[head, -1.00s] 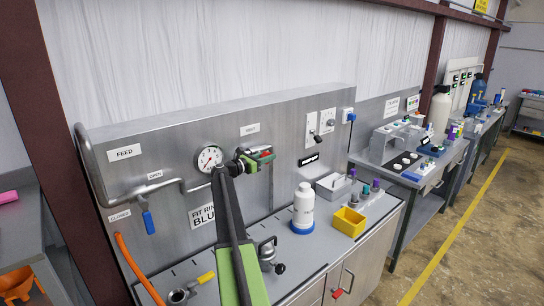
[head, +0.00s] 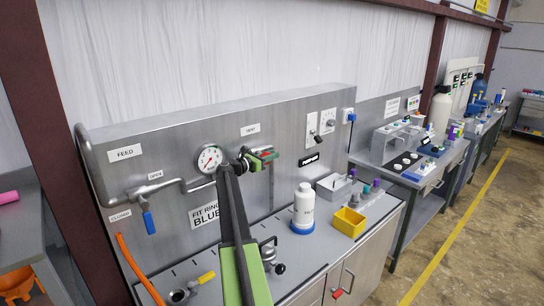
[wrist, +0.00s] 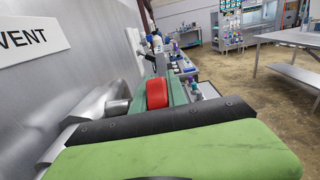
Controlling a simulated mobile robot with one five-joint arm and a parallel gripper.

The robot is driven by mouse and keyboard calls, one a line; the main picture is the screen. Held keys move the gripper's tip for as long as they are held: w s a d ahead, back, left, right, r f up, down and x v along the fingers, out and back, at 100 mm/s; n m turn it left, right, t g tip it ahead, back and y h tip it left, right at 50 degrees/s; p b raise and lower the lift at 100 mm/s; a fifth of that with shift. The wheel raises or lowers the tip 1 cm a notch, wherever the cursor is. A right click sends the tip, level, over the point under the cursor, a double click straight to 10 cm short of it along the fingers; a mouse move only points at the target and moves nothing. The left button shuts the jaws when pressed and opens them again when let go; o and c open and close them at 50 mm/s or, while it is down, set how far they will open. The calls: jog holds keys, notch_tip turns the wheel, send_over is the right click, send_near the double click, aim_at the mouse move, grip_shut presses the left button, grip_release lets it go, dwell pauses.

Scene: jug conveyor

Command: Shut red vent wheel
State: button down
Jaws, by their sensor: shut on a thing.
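The red vent wheel (wrist: 157,93) sits between my gripper's jaws in the wrist view, in front of the steel panel and below the VENT label (wrist: 28,38). Only part of its rim shows there. In the head view my gripper (head: 262,156) is at the panel under the VENT sign (head: 250,129), shut on the wheel, with a little red visible between the fingers. The arm and fingers hide most of the wheel, so its turn angle cannot be told.
A pressure gauge (head: 209,159) is just left of my gripper. A blue-handled feed lever (head: 149,222) is further left. On the bench stand a white bottle (head: 303,207), a yellow bin (head: 349,222) and a yellow-handled valve (head: 203,279).

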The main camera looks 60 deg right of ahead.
jog(key=shift+r+y+p, duration=0.15)
jog(key=shift+y+p, duration=0.15)
jog(key=shift+p, duration=0.4)
jog(key=shift+y+p, duration=0.3)
jog(key=shift+p, duration=0.3)
jog(key=t+y+p, duration=0.1)
jog(key=y+p, duration=0.1)
jog(key=p, duration=0.2)
jog(key=f+y+p, duration=0.1)
jog(key=y+p, duration=0.1)
jog(key=p, duration=0.2)
jog(key=shift+f+t+y, duration=0.15)
jog(key=shift+t+y, duration=0.15)
jog(key=shift+t, duration=0.1)
jog(key=shift+a+f+t+y+p, duration=0.1)
jog(key=shift+f+t+y+p, duration=0.3)
jog(key=shift+y+p, duration=0.5)
jog(key=shift+f, duration=0.15)
jog(key=c, duration=1.6)
grip_release()
